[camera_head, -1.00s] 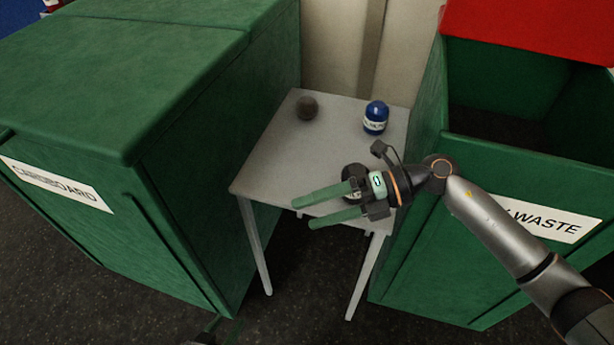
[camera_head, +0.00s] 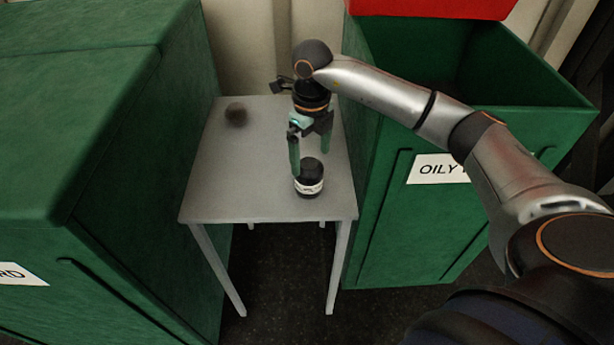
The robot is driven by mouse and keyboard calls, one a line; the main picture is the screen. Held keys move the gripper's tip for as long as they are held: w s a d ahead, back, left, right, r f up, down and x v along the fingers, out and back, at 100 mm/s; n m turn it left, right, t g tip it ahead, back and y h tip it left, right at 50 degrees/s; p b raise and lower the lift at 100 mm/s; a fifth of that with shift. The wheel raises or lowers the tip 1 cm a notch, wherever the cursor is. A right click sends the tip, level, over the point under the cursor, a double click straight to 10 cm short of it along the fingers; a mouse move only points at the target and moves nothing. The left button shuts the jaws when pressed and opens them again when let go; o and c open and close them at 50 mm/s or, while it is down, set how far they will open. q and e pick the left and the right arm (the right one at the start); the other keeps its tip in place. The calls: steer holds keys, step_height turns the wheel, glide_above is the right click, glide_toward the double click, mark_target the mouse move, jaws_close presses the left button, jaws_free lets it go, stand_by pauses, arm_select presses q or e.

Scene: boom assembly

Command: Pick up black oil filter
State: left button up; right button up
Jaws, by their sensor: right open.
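The black oil filter (camera_head: 309,177) stands upright on the small grey table (camera_head: 240,195), near its front right part, with a white label band around it. My right gripper (camera_head: 310,162) points down just above and behind the filter. Its two green fingers are apart, one at the filter's upper left and one to its upper right. The gripper is open and empty; I cannot tell whether a finger touches the filter. My left gripper is not in view.
A green cardboard bin (camera_head: 100,110) stands close on the left. An open green oily waste bin (camera_head: 400,215) with a red lid (camera_head: 430,8) stands close on the right. The table's left half is mostly clear.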

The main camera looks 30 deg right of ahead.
mark_target(309, 178)
steer(key=f, duration=0.8)
steer(key=shift+w+a+f, duration=0.1)
steer(key=shift+a+f, duration=0.05)
steer(key=shift+a, duration=0.05)
steer(key=c, duration=1.5)
